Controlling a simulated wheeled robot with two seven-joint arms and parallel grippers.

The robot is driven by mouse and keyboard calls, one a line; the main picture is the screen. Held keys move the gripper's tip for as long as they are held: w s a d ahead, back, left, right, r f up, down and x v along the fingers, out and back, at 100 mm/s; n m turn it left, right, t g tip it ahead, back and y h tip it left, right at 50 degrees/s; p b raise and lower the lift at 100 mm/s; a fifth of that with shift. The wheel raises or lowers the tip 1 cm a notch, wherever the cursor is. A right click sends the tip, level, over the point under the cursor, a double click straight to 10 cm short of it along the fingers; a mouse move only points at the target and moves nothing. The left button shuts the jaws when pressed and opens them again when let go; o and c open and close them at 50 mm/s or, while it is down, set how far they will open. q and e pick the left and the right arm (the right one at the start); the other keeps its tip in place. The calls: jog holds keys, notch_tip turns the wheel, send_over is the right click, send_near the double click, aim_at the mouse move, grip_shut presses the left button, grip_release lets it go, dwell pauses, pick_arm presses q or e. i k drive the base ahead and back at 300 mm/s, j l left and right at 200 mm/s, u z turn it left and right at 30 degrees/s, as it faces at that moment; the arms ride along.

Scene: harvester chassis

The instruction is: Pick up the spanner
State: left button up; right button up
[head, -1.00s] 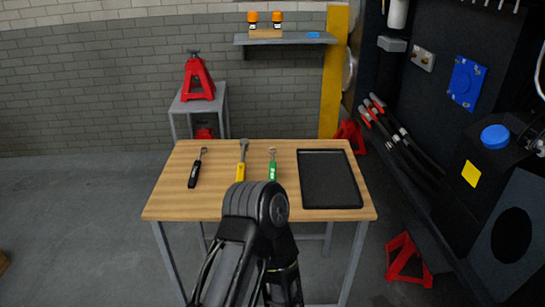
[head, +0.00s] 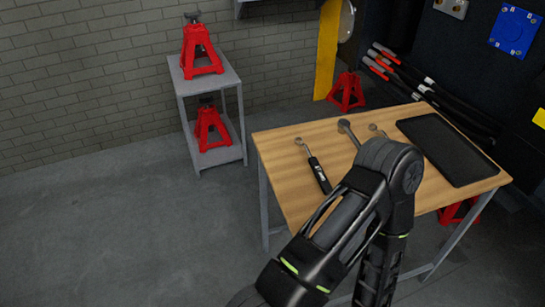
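Wrench-like tools lie on a wooden workbench (head: 283,160); I cannot tell which one is the spanner. The left one (head: 319,175) has a black handle and a metal head, and is fully visible. The middle tool (head: 348,130) shows mainly its metal head; its handle is hidden behind my arm. The right tool (head: 376,128) shows only a small metal end above my arm. One of my arms rises from the bottom and bends over the bench. Neither gripper is in view, so I cannot see whether either holds anything.
A black tray (head: 448,148) lies at the bench's right side. A grey stand (head: 217,82) at the back left carries red jack stands (head: 201,50). More red stands (head: 346,92) are on the floor. Dark machinery stands at the right. The floor at left is open.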

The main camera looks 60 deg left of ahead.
aim_at(318, 172)
jog(key=k+j, duration=1)
jog(key=j, duration=0.1)
